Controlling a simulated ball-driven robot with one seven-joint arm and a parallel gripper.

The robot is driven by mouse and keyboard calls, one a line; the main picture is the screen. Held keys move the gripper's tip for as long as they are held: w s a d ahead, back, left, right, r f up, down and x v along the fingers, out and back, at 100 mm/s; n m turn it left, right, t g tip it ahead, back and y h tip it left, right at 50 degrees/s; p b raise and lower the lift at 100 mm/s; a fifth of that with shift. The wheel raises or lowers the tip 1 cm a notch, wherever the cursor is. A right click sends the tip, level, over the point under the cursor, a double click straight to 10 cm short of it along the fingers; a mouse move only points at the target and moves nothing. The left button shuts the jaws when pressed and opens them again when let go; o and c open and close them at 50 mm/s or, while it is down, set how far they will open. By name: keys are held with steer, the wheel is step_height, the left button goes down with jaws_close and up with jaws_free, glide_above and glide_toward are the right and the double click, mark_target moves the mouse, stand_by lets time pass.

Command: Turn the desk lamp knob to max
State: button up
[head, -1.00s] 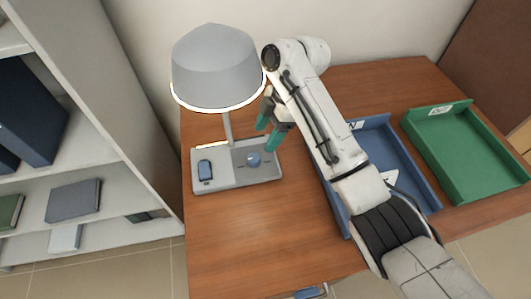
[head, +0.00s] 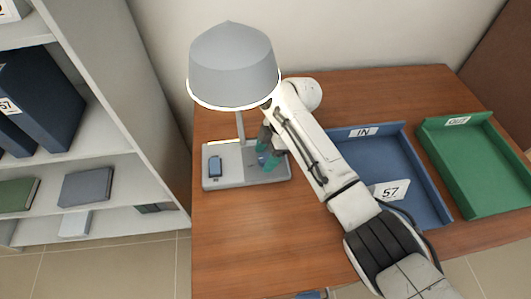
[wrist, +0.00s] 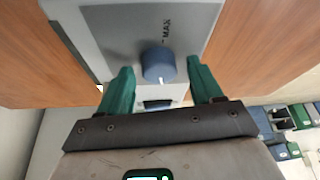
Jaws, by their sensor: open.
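The desk lamp (head: 233,68) has a grey shade with a lit rim and stands on a grey base at the left of the table. Its round blue knob (wrist: 158,65) sits on the base, and a "MAX" mark is printed beyond it in the wrist view. A white pointer line on the knob faces toward my gripper, away from the mark. My gripper (wrist: 158,80) is open, with its teal fingers on either side of the knob and gaps showing. In the head view, my gripper (head: 268,150) is over the right part of the base and partly hides the knob.
A blue rocker switch (head: 215,166) is on the left part of the lamp base. A blue "IN" tray (head: 415,160) holding a "57" card (head: 390,191) and a green tray (head: 470,140) are to the right. A shelf (head: 110,100) stands left. The table's front is clear.

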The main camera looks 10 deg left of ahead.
steer(key=shift+f, duration=0.1)
steer(key=shift+c, duration=0.4)
steer(key=c, duration=1)
steer(key=shift+a, duration=0.1)
